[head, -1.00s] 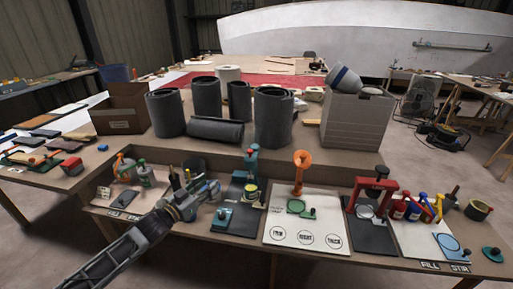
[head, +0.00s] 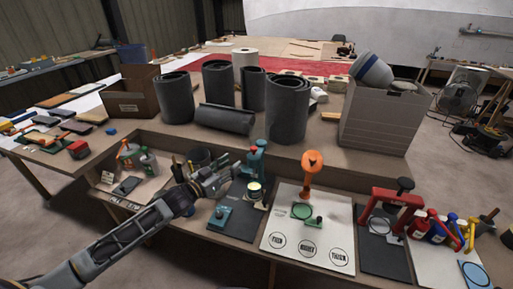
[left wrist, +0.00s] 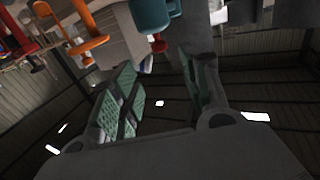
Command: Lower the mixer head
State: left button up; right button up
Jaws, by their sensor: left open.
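The teal mixer (head: 258,158) stands on a dark mat (head: 233,218) in the middle of the bench's lower front shelf. Its head appears raised, with a light tin (head: 254,190) in front and below it. My left gripper (head: 238,178) is open and empty, just left of the mixer, its fingers pointing towards it; I cannot tell whether they touch. In the left wrist view the two green-padded fingers (left wrist: 160,85) are apart, with nothing between them. A teal part of the mixer (left wrist: 152,16) shows beyond them at the top. My right gripper is out of view.
A teal box with a knob (head: 221,215) sits on the mat's front. An orange stand (head: 312,172) on a white board and a red press (head: 397,200) are to the right. Bottles (head: 148,163) stand at the left. Black rolls (head: 287,108) stand on the raised top behind.

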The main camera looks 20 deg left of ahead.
pick_arm(q)
jog(key=shift+s, duration=0.1)
jog(key=shift+w+d, duration=0.1)
jog(key=shift+w, duration=0.25)
send_near(253, 147)
jog(key=shift+x, duration=2.1)
jog(key=shift+f+b+x, duration=0.15)
jog(key=shift+b+x, duration=0.05)
jog(key=shift+x, duration=0.9)
jog(key=shift+f+b+x, duration=0.1)
jog(key=shift+b+x, duration=0.1)
jog(key=shift+x, duration=0.85)
jog(key=shift+w+d, duration=0.4)
jog(key=shift+w, duration=0.15)
jog(key=shift+w+d, duration=0.1)
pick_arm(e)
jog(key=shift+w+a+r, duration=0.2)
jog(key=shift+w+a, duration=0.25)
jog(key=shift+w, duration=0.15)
